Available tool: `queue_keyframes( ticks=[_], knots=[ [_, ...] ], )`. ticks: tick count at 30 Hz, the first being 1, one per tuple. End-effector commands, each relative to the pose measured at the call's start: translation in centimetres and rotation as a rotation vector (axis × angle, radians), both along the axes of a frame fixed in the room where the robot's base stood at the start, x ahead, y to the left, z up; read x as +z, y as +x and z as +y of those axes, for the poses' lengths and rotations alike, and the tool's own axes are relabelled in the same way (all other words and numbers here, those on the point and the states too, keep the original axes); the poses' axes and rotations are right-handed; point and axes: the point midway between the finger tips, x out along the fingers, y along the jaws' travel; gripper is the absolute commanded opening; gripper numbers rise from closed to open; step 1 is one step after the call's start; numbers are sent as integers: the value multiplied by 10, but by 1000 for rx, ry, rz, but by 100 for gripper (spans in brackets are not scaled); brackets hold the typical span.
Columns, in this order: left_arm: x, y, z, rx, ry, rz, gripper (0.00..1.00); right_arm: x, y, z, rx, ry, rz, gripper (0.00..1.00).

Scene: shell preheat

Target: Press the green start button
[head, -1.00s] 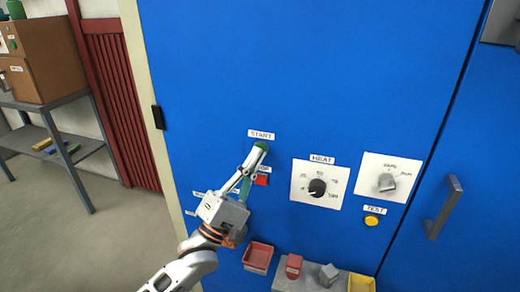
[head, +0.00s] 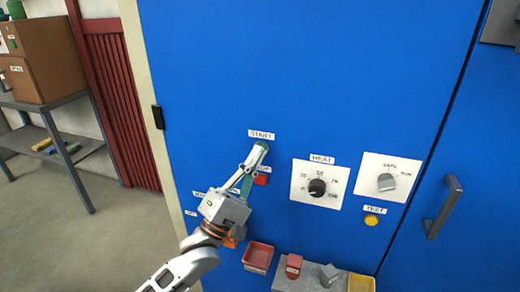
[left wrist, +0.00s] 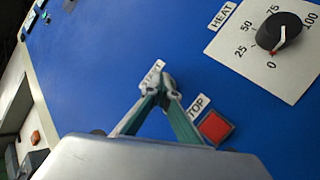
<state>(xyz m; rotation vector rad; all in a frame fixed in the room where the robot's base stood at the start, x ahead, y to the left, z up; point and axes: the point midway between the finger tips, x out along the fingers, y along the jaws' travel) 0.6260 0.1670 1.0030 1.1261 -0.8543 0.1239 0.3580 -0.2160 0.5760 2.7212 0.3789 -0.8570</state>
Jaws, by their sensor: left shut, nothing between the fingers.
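The green start button (head: 262,145) sits on the blue panel just under the START label (head: 261,134). My left gripper (head: 260,151) is shut and empty, with its fingertips at the button and covering most of it in the head view. In the left wrist view the closed fingertips (left wrist: 157,82) overlap the START label (left wrist: 152,75), and the button is hidden behind them. I cannot tell whether the tips touch the button or press it in. My right gripper is not in view.
A red stop button (head: 261,180) lies just below the fingers. To the right are the black heat knob (head: 317,187), a grey knob (head: 386,182) and a yellow button (head: 371,220). Red (head: 258,257) and yellow bins stand below. A door handle (head: 444,207) sticks out at right.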

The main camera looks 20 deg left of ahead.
Motion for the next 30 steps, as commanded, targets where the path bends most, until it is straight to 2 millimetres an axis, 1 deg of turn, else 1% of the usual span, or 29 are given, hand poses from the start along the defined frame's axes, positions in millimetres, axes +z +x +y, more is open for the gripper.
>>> queue_keyframes(
  ticks=[7,15,26,30],
  knots=[
    [1,-3,0,1,1,0,0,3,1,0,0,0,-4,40],
    [1,-15,1,1,2,-1,0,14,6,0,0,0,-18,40],
    [0,-17,1,1,0,1,0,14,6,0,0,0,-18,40],
    [2,-26,1,0,-1,-1,0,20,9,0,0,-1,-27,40]
  ],
)
